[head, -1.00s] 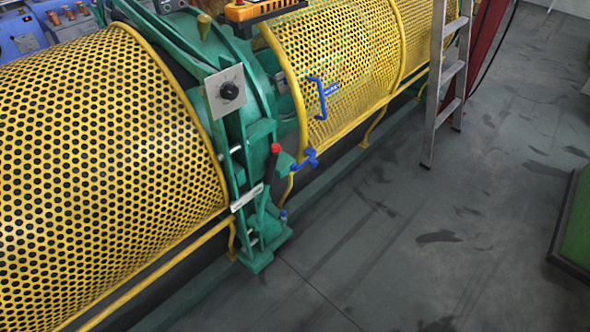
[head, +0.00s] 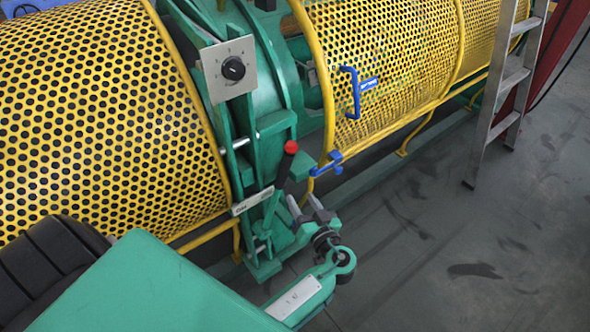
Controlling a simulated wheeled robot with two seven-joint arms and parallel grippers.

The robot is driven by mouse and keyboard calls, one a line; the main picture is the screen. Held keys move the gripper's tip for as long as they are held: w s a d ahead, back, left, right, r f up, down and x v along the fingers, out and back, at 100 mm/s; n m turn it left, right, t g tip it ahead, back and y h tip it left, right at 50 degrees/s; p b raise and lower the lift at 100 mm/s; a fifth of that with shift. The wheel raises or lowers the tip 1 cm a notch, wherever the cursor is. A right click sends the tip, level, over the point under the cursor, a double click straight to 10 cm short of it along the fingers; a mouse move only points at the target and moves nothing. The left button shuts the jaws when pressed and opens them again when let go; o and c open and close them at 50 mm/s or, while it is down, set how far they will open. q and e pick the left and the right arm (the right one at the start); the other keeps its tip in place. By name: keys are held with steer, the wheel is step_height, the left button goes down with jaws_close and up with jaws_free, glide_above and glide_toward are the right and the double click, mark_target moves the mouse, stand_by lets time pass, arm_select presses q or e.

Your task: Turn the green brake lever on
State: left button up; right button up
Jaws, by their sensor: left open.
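The brake lever (head: 282,170) is a dark, greenish stick with a red ball knob on top. It stands upright, leaning slightly right, on the green frame between the two yellow guards. A small white label plate (head: 252,201) sits just left of its lower part. My left gripper (head: 304,205) is open and empty, below and slightly right of the knob, its fingers pointing up and left towards the lever. A small gap shows in the picture between fingers and lever; whether they touch is hard to tell. My right gripper is not in view.
A panel with a black rotary knob (head: 233,68) is above the lever. Perforated yellow guards (head: 100,120) flank the green frame. A blue handle (head: 353,92) and blue latch (head: 327,164) are on the right guard. A ladder (head: 510,85) stands at right; the floor (head: 430,240) is clear.

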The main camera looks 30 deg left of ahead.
mark_target(286, 174)
arm_select(q)
steer(key=p+x, duration=0.2)
steer(key=x, duration=1)
steer(key=shift+w+a, duration=0.25)
steer(key=shift+a, duration=0.05)
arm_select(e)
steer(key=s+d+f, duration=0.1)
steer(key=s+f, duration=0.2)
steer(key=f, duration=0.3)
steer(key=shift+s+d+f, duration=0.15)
arm_select(q)
steer(key=shift+c, duration=0.4)
jaws_close()
